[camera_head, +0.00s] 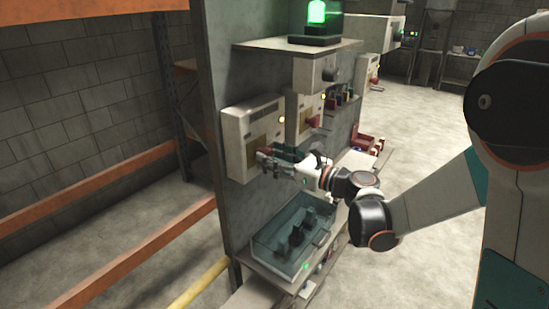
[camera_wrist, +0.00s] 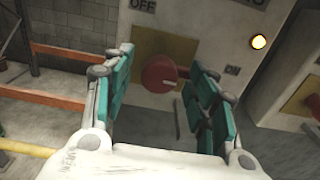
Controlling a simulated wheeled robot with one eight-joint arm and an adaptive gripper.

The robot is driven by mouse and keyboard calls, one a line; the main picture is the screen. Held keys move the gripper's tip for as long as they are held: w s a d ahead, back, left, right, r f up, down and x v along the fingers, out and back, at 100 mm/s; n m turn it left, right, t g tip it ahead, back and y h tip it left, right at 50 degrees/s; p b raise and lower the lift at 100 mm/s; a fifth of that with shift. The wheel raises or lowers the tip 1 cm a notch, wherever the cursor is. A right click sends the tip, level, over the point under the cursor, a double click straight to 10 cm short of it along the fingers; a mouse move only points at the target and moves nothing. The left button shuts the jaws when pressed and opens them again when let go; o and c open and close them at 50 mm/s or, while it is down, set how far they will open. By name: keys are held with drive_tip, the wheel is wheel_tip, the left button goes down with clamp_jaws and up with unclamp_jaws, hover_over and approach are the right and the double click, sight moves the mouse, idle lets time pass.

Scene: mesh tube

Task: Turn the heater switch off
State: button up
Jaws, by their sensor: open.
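The switch is a red knob (camera_wrist: 158,75) on a yellow plate (camera_wrist: 180,45), set in a pale box (camera_head: 238,128) on the grey panel. In the wrist view, "OFF" is printed at its upper left and "ON" at its right. The knob's narrow grip points right, towards the ON mark. My gripper (camera_wrist: 163,63) is open, with one teal-padded finger on each side of the knob. The right finger is near the grip's end; I cannot tell whether they touch. In the head view, my gripper (camera_head: 268,156) is at the box's lower front and largely covers the knob.
A yellow light (camera_wrist: 258,41) glows on the box. A second box (camera_head: 302,118) with a red knob (camera_wrist: 305,97) stands to the right. Below my gripper is a transparent blue-green tray (camera_head: 270,262). A green lamp (camera_head: 317,12) glows on the shelf above. Orange rack beams (camera_head: 100,185) lie left.

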drive_tip(key=c, duration=1.1)
drive_tip(key=shift+n, duration=0.4)
drive_tip(key=n+b, duration=0.2)
drive_tip(key=n, duration=0.6)
drive_tip(key=n+b, duration=0.2)
drive_tip(key=n, duration=0.7)
drive_tip(key=shift+s+a+f, duration=0.1)
drive_tip(key=shift+s+f, duration=0.05)
drive_tip(key=shift+f, duration=0.05)
drive_tip(key=o, duration=1.1)
